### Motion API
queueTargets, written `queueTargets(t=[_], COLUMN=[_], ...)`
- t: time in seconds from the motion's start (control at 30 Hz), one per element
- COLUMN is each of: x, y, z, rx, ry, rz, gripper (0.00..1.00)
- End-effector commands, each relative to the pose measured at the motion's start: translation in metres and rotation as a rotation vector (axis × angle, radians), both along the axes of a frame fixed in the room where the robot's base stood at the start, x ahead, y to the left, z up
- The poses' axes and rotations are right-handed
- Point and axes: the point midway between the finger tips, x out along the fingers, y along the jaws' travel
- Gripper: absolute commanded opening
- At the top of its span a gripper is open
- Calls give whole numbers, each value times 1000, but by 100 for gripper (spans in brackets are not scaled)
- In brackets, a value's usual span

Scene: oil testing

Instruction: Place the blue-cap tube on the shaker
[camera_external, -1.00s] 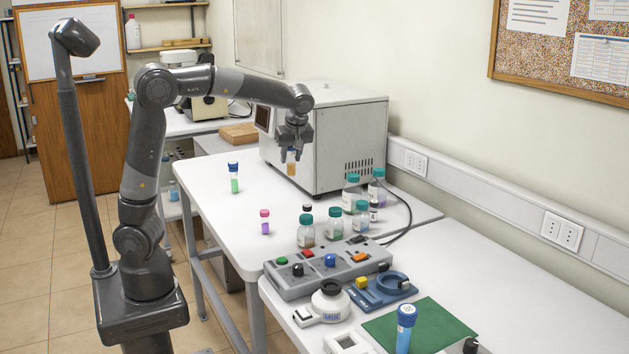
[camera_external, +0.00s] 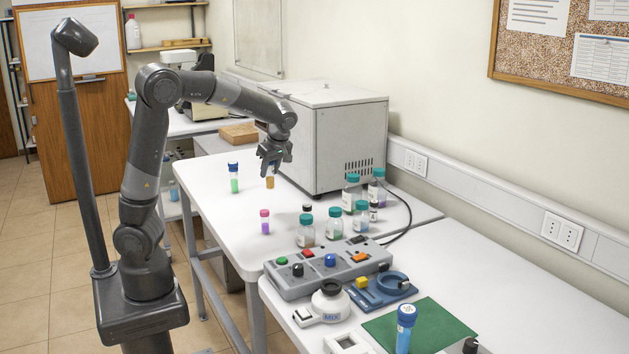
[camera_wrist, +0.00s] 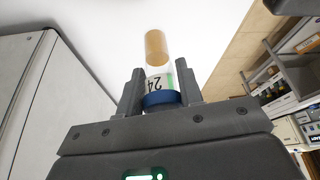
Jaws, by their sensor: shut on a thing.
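My gripper (camera_external: 271,161) is shut on a small clear tube (camera_external: 270,181) with amber contents. The wrist view shows its blue cap (camera_wrist: 162,98) between my fingers (camera_wrist: 160,88), its label reading 24 upside down, and the amber end (camera_wrist: 156,46) pointing away from me. The tube hangs roughly upright over the far table; I cannot tell its exact height. The shaker, a white device marked MIX with a black round top (camera_external: 330,287), stands on the near bench. A blue-capped tube with green contents (camera_external: 233,178) stands left of my gripper.
A pink-capped tube (camera_external: 265,221) and several teal-capped bottles (camera_external: 306,231) stand between my gripper and the shaker. A grey button box (camera_external: 322,270) lies behind the shaker. A large blue-capped tube (camera_external: 405,330) is at the front. A big grey-white oven-like box (camera_external: 345,140) stands right of my gripper.

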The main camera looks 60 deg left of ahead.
Motion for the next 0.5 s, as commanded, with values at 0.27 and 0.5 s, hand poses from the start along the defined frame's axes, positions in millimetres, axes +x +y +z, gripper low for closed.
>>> queueTargets(t=[0.27, 0.5], x=[9, 14], y=[64, 94], z=[-39, -57], rx=[2, 1], ry=[4, 2], rz=[6, 2], gripper=[7, 7])
